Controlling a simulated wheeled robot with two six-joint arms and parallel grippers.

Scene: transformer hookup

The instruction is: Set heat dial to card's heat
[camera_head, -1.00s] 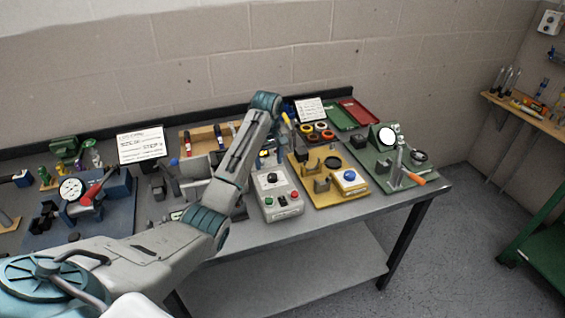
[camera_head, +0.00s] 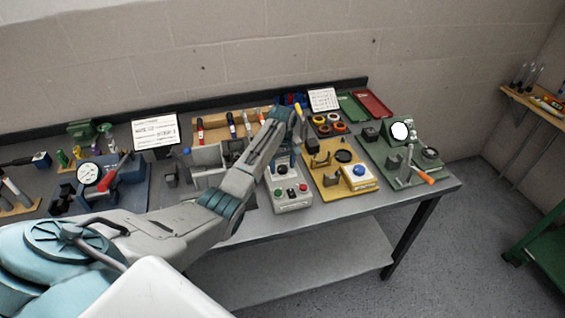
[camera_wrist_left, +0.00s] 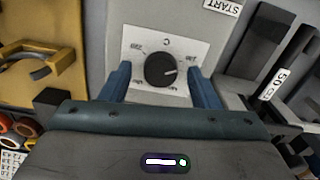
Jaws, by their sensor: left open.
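The heat dial is a black round knob (camera_wrist_left: 160,70) with a light pointer mark on a white scale plate (camera_wrist_left: 181,46), seen in the left wrist view. The pointer aims right and slightly up in that view. The dial is on a grey control box (camera_head: 292,199) with green and red buttons. My left gripper (camera_wrist_left: 160,86) is open, its blue fingers on either side of the knob with visible gaps. In the head view the gripper (camera_head: 284,163) is over the box and hides the dial. Two white cards (camera_head: 155,132) (camera_head: 323,100) stand behind; their writing is too small to read.
A yellow fixture (camera_head: 335,180) with a blue button is right of the box, and a green fixture (camera_head: 385,165) with an orange-handled lever beyond it. Grey fixtures (camera_head: 207,165) are close on the left. Red and green trays (camera_head: 371,104) lie at the back.

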